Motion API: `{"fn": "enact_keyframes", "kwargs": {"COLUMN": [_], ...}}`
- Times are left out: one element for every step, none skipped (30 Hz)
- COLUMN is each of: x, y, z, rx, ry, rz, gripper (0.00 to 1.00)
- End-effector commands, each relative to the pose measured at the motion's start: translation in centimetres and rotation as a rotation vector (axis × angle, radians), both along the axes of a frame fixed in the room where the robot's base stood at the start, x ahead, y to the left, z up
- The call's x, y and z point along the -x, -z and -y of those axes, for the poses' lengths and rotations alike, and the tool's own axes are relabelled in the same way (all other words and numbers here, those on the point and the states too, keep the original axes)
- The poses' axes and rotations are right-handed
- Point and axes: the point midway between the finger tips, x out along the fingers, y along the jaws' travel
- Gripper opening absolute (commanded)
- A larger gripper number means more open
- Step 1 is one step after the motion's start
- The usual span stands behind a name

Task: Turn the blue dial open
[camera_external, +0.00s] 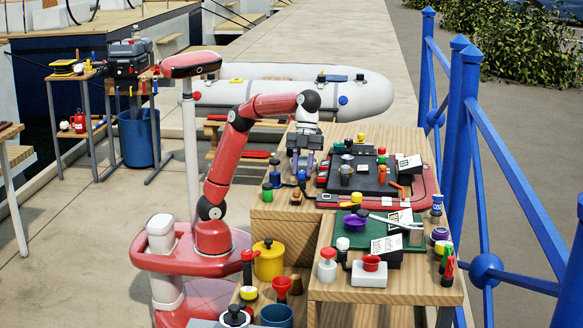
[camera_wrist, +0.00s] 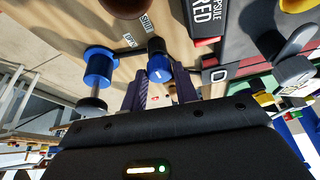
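The blue dial (camera_wrist: 158,68) shows in the wrist view as a short blue knob with a pale mark on its face. It stands on a wooden surface beside small labels reading SHUT (camera_wrist: 147,22) and OPEN (camera_wrist: 130,40). My gripper (camera_wrist: 160,82) has its two dark fingers apart, one on each side of the dial in the picture. I cannot tell whether they touch it. In the external view my gripper (camera_external: 301,160) points down over the left part of the wooden bench, close to a small blue thing (camera_external: 302,175), probably the dial.
Another blue cylinder (camera_wrist: 98,66) stands left of the dial in the wrist view. A red-edged black board (camera_external: 372,180) crowded with small items lies right of my gripper. A lower front bench (camera_external: 400,290) holds more items. A blue railing (camera_external: 460,130) runs along the right.

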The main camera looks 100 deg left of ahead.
Motion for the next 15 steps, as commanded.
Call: {"fn": "enact_keyframes", "kwargs": {"x": [0.0,0.0,0.0,0.0,-0.01,-0.01,-0.01,0.0,0.0,0.01,0.01,0.02,0.02,0.01,0.02], "y": [-0.01,-0.01,-0.01,-0.01,-0.01,-0.01,-0.01,-0.01,0.0,0.0,0.01,0.02,0.04,0.05,0.08], "z": [0.0,0.0,0.0,0.0,0.0,0.0,0.0,0.0,0.0,0.0,0.0,0.0,-0.01,-0.02,-0.02], "rx": [0.0,0.0,0.0,0.0,0.0,0.0,0.0,0.0,0.0,0.0,-0.001,-0.001,-0.002,-0.002,-0.002], "ry": [0.0,0.0,0.0,0.0,0.0,0.0,-0.001,-0.001,-0.004,-0.007,-0.011,-0.019,-0.025,-0.034,-0.048], "rz": [0.0,0.0,0.0,0.0,0.0,0.0,0.0,0.001,0.001,0.0,0.001,0.001,0.002,0.002,0.002], "gripper": [0.22,0.18,0.13,0.09,0.05,0.04,0.04,0.04,0.04,0.04,0.04,0.04,0.04,0.04,0.04]}}
